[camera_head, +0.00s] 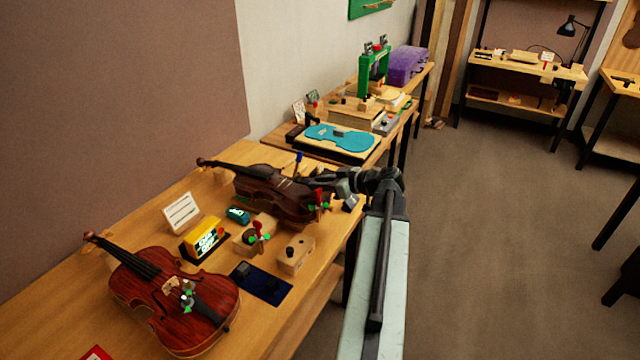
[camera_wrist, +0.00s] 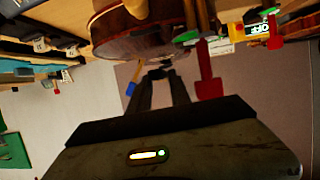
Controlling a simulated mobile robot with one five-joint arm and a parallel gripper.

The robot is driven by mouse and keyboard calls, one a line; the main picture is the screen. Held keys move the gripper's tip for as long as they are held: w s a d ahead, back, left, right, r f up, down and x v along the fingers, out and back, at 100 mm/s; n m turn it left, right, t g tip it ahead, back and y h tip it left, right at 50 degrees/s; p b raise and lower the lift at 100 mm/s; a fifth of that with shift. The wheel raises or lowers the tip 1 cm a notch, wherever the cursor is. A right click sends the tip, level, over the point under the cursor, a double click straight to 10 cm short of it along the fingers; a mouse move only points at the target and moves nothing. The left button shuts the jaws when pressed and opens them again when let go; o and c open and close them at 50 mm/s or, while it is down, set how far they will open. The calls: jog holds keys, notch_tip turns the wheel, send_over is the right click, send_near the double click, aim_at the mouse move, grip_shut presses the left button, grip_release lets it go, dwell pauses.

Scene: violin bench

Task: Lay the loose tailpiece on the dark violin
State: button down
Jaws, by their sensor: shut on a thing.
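The dark violin (camera_head: 262,185) lies on the bench with its neck toward the upper left. My gripper (camera_head: 306,182) is low over the violin's lower end, coming from the right. In the wrist view my gripper (camera_wrist: 158,68) has its fingers close together by the edge of the dark violin (camera_wrist: 130,42). It is shut on a small dark thing, seemingly the tailpiece, which hardly shows between the fingertips. I cannot tell whether it touches the violin. A red-handled clamp (camera_head: 319,200) and a blue-handled clamp (camera_head: 298,160) stand at either side of the violin's lower end.
A reddish violin (camera_head: 150,295) lies at the front left. Between the violins are a yellow device (camera_head: 203,238), a white card (camera_head: 182,213), wooden blocks (camera_head: 297,256) and a dark blue mat (camera_head: 272,291). A teal violin-shaped form (camera_head: 340,139) lies behind.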

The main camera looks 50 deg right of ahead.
jog(key=shift+f+b, duration=1.6)
jog(key=shift+f, duration=0.05)
jog(key=c, duration=1.1)
grip_release()
jog(key=shift+a, duration=0.1)
jog(key=p+v, duration=0.3)
jog(key=v, duration=0.4)
jog(key=shift+s+r, duration=0.15)
jog(key=shift+s, duration=0.15)
